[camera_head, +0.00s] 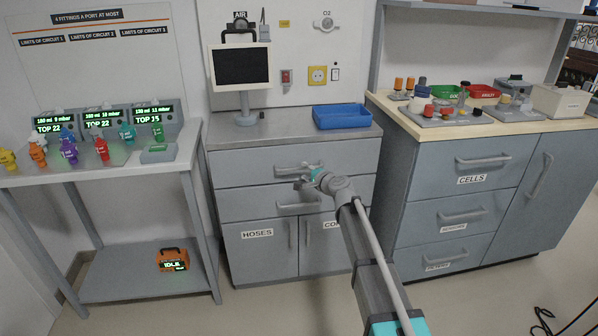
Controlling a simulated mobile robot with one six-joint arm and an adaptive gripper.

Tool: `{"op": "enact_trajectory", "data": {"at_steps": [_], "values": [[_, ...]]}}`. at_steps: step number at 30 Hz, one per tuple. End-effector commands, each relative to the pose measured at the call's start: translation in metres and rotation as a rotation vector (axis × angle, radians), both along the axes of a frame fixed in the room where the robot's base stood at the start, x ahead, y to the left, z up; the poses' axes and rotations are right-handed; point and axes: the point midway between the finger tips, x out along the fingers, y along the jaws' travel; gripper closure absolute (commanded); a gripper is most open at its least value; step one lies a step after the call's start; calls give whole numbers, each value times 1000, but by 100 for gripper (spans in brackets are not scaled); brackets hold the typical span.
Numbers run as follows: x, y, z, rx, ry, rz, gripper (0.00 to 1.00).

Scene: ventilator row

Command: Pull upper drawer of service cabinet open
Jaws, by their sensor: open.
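The grey middle cabinet (235,205), which I take to be the service cabinet, stands under a metal worktop. Its upper drawer (240,172) has an unlabelled front and looks shut, with a light grey bar handle (285,173). My gripper (304,180) is open at the right part of this handle. The fingers are small and overlap the handle in the picture, so I cannot tell whether they are around it or touch it. My wrist and gripper hide part of the drawer front.
Below are a second drawer with its handle (298,208) and doors, one labelled HOSES (257,234). A monitor (241,66) and a blue tray (341,116) stand on top. A right cabinet (460,190) and a left table (95,178) flank it. The floor in front is clear.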

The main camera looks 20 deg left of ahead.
Motion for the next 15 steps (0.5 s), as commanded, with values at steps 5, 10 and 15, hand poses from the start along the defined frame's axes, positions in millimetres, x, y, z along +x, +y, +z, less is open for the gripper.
{"op": "enact_trajectory", "data": {"at_steps": [5, 10, 15], "values": [[14, 20, -5, 1, 1, 1, 49], [20, 28, -6, 0, 0, 1, 49], [21, 31, -7, 0, 0, 1, 49]]}}
